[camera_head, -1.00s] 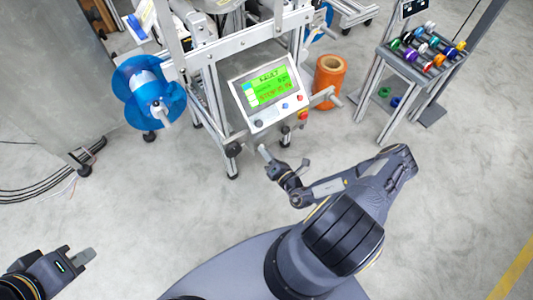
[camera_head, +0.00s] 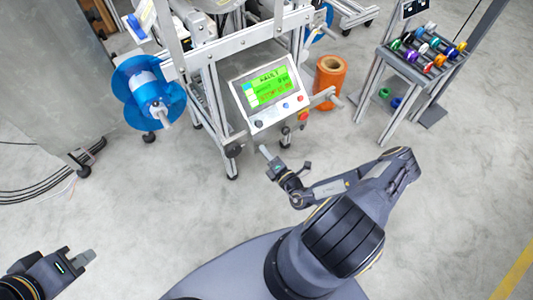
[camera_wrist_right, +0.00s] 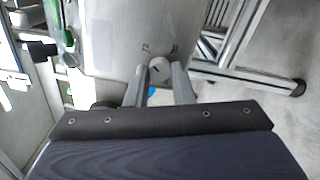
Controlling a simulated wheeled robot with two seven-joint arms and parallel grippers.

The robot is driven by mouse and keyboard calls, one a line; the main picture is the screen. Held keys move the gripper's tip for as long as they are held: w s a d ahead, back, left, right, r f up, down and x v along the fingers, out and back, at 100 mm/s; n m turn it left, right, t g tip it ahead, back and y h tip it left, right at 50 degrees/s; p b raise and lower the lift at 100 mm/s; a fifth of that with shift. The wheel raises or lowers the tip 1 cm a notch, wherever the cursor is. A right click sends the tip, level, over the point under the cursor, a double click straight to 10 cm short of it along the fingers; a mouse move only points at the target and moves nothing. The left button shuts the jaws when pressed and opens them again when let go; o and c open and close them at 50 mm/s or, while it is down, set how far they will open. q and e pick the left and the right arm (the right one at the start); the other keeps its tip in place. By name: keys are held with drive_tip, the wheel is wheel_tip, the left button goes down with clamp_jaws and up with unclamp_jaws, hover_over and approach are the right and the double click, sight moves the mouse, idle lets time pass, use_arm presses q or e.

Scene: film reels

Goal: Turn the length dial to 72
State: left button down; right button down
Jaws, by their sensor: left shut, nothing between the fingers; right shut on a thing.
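The control box (camera_head: 270,93) has a green screen (camera_head: 268,86) whose small text I cannot read reliably. In the right wrist view, the length dial (camera_wrist_right: 159,68) is a small pale round knob with a dark line, low on the box's grey metal face (camera_wrist_right: 125,35). My right gripper (camera_wrist_right: 160,78) is shut on this dial, one finger on each side. In the head view, the right gripper (camera_head: 264,150) is just below the box, and the dial cannot be made out. My left gripper (camera_head: 88,256) is shut and empty at the lower left, far from the box.
A blue reel (camera_head: 148,92) sits left of the metal frame. An orange spool (camera_head: 329,78) stands right of the box. A rack of coloured spools (camera_head: 425,52) is at the upper right. The floor around my arms is clear.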

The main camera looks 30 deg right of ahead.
drive_tip(key=c, duration=1.3)
unclamp_jaws()
drive_tip(key=shift+o, duration=0.2)
drive_tip(key=shift+s, duration=0.1)
drive_tip(key=s, duration=0.7)
drive_tip(key=shift+s+d+p, duration=0.3)
drive_tip(key=shift+p, duration=0.1)
